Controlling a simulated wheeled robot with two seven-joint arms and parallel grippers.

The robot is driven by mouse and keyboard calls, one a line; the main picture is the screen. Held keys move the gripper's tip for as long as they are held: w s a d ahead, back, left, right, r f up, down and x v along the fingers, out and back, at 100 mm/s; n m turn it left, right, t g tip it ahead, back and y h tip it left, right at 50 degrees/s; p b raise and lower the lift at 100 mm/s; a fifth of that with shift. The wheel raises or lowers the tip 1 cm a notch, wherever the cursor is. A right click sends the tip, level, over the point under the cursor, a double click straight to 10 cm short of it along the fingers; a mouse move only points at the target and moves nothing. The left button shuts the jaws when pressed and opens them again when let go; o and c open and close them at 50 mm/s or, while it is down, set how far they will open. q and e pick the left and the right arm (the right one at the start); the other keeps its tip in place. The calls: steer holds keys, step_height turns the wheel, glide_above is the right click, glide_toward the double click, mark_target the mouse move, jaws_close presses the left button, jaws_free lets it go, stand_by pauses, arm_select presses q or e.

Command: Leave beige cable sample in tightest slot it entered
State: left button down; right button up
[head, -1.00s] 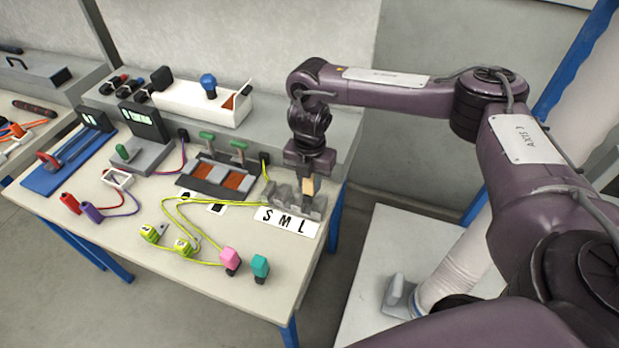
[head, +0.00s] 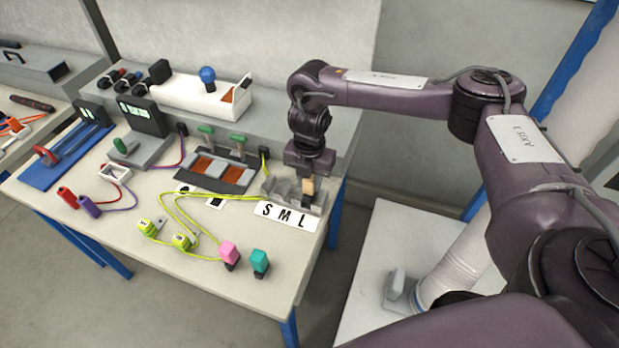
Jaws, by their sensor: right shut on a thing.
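The beige cable sample (head: 308,187) is a small upright block below my right gripper (head: 309,177). My right gripper is shut on it. The grey slot block (head: 280,190) stands at the table's right end, behind a white label (head: 287,217) reading S, M, L. The sample is at the right end of this block, behind the letter L. I cannot tell how deep its lower end sits in the slot. My left gripper is not in view.
Yellow-green cables with tagged plugs (head: 182,241) run across the table front. Pink (head: 229,252) and teal (head: 260,262) blocks stand near the front edge. A grey fixture with orange pads (head: 212,168) is left of the slot block.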

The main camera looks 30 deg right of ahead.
steer(key=shift+f+b, duration=0.3)
steer(key=shift+f, duration=0.25)
steer(key=o, duration=1.1)
step_height(320, 180, up, 8)
steer(key=shift+f+p, duration=0.1)
steer(key=shift+p, duration=0.25)
